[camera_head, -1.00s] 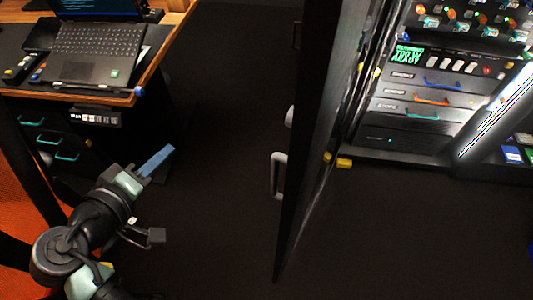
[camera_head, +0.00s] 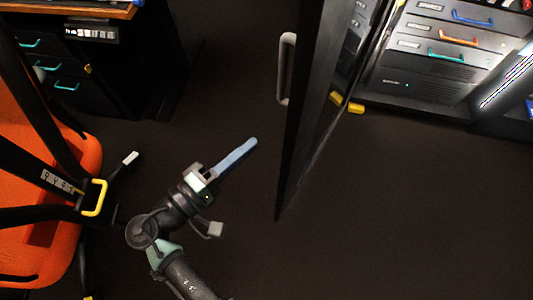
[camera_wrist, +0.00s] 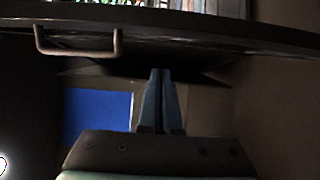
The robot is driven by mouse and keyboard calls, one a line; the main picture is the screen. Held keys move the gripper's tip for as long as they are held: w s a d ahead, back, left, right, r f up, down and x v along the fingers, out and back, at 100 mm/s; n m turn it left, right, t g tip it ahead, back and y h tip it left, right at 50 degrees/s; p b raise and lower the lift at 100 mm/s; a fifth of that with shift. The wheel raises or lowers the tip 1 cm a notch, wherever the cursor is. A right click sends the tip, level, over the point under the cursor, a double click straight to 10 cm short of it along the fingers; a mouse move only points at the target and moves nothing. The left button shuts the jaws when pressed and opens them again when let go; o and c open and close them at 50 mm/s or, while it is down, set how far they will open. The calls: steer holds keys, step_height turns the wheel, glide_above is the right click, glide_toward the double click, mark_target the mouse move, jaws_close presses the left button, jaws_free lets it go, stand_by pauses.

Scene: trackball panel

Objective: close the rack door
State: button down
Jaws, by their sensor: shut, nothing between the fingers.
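The rack door (camera_head: 306,100) is a tall black panel standing open, seen nearly edge-on in the head view. A grey bar handle (camera_head: 286,68) is on its left face. In the wrist view the door (camera_wrist: 200,42) crosses the top, with its handle (camera_wrist: 78,50) at upper left. The open rack (camera_head: 425,75) stands to the right behind the door. My gripper (camera_head: 252,143) is left of the door and apart from it, its blue fingers pointing toward the door's face. In the wrist view the fingers (camera_wrist: 159,78) are together with nothing between them.
An orange chair (camera_head: 70,180) with dark arms stands at the left, near my arm. A desk (camera_head: 90,10) with a drawer cabinet (camera_head: 100,75) is at upper left. The dark floor (camera_head: 400,220) is clear around the door's lower edge.

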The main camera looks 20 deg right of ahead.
steer(key=shift+s+d, duration=1.45)
steer(key=shift+d, duration=0.15)
